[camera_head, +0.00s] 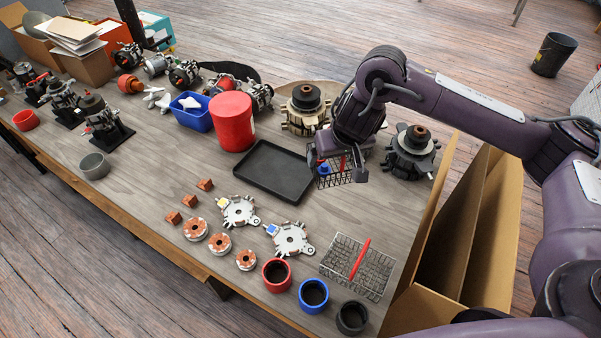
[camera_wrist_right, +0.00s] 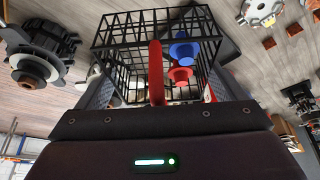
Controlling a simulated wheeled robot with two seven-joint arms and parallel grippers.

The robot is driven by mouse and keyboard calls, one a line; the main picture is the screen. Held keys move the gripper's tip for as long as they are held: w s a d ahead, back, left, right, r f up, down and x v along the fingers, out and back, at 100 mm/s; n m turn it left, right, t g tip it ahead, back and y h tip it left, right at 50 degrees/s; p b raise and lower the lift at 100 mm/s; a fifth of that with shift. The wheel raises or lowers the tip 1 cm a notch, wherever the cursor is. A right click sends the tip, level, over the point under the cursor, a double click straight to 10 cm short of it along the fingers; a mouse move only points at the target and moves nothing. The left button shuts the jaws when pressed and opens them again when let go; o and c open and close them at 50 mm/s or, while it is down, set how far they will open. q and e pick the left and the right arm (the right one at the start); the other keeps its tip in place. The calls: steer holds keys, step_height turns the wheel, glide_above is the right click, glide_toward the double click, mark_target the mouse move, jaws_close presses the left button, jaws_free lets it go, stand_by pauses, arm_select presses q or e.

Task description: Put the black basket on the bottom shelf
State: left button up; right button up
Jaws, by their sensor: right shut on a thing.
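The black basket (camera_head: 346,178) is a dark wire basket with a red handle. It hangs below my right gripper (camera_head: 337,166), over the table to the right of the black tray. In the right wrist view my right gripper (camera_wrist_right: 156,88) is shut on the red handle of the black basket (camera_wrist_right: 125,35). A blue piece (camera_wrist_right: 184,50) and a red piece (camera_wrist_right: 181,74) show inside the basket. Whether its bottom touches the table is unclear. No bottom shelf can be made out. My left gripper is not in view.
A grey wire basket (camera_head: 345,278) with a red handle stands near the table's right end. A black tray (camera_head: 262,170), a red canister (camera_head: 232,120) and dark rotor parts (camera_head: 411,153) are around the held basket. Open cardboard (camera_head: 455,235) stands beyond the table's right edge.

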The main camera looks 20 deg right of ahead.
steer(key=f+b, duration=0.1)
steer(key=f, duration=0.1)
steer(key=f+b, duration=0.1)
steer(key=f, duration=0.1)
steer(key=f+b, duration=0.2)
steer(key=shift+s+a+f, duration=0.1)
steer(key=shift+s+f, duration=0.2)
steer(key=shift+s, duration=0.05)
step_height(320, 180, down, 12)
steer(key=shift+w+f+b, duration=0.1)
steer(key=shift+w+b, duration=0.05)
steer(key=shift+b, duration=0.3)
steer(key=shift+w+f, duration=0.1)
steer(key=shift+f, duration=0.35)
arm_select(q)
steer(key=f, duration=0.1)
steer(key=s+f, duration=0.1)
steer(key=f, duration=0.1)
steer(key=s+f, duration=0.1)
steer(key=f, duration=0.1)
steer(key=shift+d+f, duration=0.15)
arm_select(e)
steer(key=o, duration=0.6)
steer(key=shift+f, duration=0.15)
steer(key=shift+o, duration=0.8)
